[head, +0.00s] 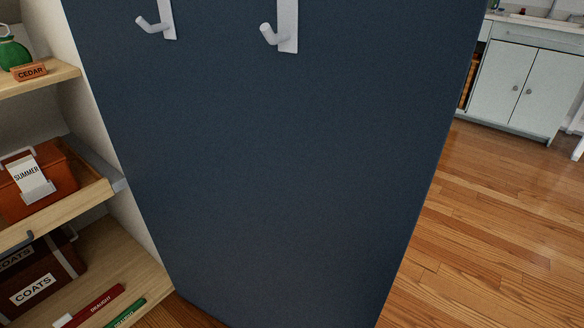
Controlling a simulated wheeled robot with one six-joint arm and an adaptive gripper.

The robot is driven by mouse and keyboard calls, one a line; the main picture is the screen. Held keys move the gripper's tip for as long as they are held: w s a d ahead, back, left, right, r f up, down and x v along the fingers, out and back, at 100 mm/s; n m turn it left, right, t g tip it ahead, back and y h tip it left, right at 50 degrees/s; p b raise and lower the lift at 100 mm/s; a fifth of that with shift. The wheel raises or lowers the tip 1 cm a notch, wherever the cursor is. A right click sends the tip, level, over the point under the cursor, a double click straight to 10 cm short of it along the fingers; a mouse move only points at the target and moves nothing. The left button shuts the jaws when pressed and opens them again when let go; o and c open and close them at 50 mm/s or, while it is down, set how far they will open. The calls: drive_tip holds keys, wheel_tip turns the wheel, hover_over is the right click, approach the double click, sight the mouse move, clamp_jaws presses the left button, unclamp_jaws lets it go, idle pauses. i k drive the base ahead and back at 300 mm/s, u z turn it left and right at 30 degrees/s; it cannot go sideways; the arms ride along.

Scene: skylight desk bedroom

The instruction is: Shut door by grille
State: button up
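A large dark blue door (270,170) fills the middle of the head view, standing open beside a shelved closet on the left. Two light grey hooks, one left (160,22) and one right (282,28), are fixed near the top of its visible face. I cannot see a grille on the part of the door in view. The top of the door is out of the picture. My gripper is not in view.
Wooden shelves (50,222) on the left hold an orange box (60,180) labelled SUMMER and a dark box (60,290) labelled COATS. Red (95,303) and green (125,314) draught items lie low. Wood floor (490,240) is clear at right, before a pale cabinet (500,90).

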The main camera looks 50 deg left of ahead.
sight(279, 159)
drive_tip(key=i, duration=2.45)
drive_tip(key=u, duration=3.4)
drive_tip(key=k, duration=0.35)
drive_tip(key=u, duration=0.55)
drive_tip(key=i, duration=0.3)
